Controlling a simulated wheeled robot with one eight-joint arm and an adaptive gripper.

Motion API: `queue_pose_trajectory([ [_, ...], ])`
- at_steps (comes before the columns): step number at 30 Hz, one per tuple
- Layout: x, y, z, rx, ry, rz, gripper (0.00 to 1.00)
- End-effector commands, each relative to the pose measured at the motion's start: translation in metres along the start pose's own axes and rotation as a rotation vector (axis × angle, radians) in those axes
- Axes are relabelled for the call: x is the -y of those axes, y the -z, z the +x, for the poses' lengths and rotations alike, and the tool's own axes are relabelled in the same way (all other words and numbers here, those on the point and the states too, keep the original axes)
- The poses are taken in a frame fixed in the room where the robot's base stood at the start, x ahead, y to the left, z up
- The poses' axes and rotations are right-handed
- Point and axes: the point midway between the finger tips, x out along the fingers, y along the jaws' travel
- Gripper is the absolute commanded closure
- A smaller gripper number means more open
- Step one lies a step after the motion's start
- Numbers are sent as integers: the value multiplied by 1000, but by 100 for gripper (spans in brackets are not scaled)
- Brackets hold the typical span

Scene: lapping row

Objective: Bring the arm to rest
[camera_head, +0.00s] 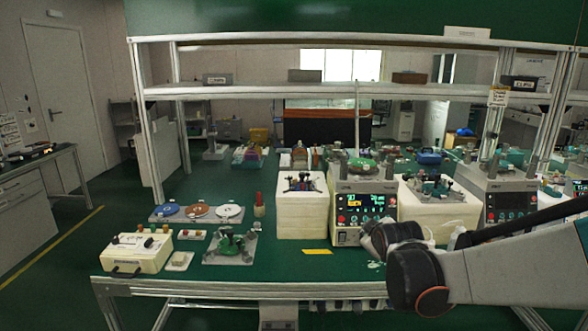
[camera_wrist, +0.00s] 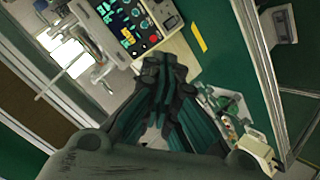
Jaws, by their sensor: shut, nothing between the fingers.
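My arm (camera_head: 470,276) reaches in from the right in the head view, over the front part of the green bench. Its dark far end is in front of the control unit with the lit display (camera_head: 363,207); the fingers cannot be made out there. In the wrist view my gripper (camera_wrist: 165,68) is shut and empty, its dark fingertips together. Behind the fingertips are the control unit's panel (camera_wrist: 128,25) and the green bench top (camera_wrist: 222,55). No contact between the fingers and anything is visible.
A cream block (camera_head: 301,213) stands left of the control unit. Farther left are a green fixture (camera_head: 230,246), a cream box (camera_head: 137,252) and a tray of discs (camera_head: 200,212). A yellow label (camera_head: 317,252) lies on bare bench. A shelf (camera_head: 340,90) runs above.

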Motion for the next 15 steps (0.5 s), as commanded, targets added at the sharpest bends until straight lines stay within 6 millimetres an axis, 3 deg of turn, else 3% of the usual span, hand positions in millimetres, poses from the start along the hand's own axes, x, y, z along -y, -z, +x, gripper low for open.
queue_pose_trajectory([
  [3, 3, -8, -42, 36, 32, 88, 100],
  [15, 38, -53, -168, 173, 123, 386, 100],
])
